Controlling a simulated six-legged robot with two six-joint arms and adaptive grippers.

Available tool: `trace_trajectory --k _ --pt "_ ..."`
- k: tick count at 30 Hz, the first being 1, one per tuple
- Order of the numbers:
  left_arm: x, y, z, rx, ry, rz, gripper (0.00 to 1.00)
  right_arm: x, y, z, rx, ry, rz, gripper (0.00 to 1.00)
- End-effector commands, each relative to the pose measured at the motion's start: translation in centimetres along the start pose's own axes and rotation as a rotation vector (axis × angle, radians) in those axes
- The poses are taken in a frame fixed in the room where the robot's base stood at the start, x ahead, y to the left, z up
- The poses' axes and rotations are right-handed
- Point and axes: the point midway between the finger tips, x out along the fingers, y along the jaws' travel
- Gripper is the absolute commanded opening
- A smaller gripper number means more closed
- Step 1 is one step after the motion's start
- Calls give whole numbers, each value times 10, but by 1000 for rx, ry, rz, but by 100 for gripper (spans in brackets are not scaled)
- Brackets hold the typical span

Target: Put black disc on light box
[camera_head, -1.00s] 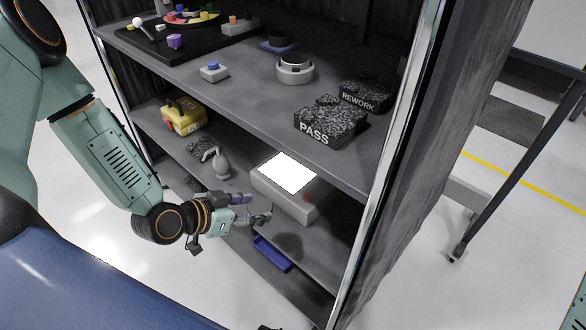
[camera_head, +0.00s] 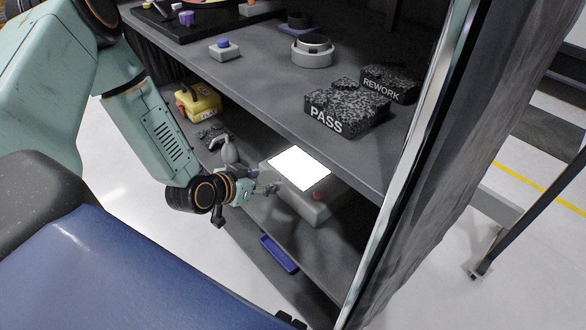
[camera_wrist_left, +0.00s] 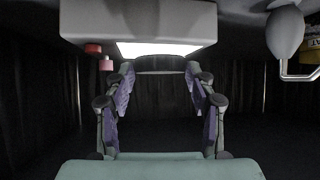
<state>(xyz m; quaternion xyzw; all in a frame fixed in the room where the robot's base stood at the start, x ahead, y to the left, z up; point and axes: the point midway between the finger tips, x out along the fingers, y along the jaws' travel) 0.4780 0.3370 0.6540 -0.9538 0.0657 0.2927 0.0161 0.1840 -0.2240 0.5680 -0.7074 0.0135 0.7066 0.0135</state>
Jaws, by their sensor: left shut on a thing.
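The light box (camera_head: 312,209) is a grey box with a bright white top panel and a red knob, on the lower shelf. In the left wrist view its body (camera_wrist_left: 140,22) fills the upper left. My left gripper (camera_head: 273,187) is at the box's left front side, close to it; I cannot tell whether they touch. In the left wrist view my left gripper (camera_wrist_left: 165,72) is shut on the black disc (camera_wrist_left: 165,63), a dark flat piece seen edge-on between its fingertips. The disc is hard to make out in the head view. My right gripper is not seen.
A blue tray (camera_head: 279,254) lies in front, lower down. The upper shelf (camera_head: 262,75) overhangs with PASS (camera_head: 343,112) and REWORK (camera_head: 389,84) blocks. A metal-edged post (camera_head: 408,165) stands right.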

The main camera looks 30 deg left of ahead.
Motion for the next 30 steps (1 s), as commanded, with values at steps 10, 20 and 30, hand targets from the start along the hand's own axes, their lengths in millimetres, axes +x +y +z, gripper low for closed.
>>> trace_trajectory --k 10,20,30 --pt "67 1 -44 7 4 2 16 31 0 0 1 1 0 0" --pt "90 1 -61 4 2 2 16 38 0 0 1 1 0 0" --pt "116 1 -35 1 1 2 16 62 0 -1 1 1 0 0"
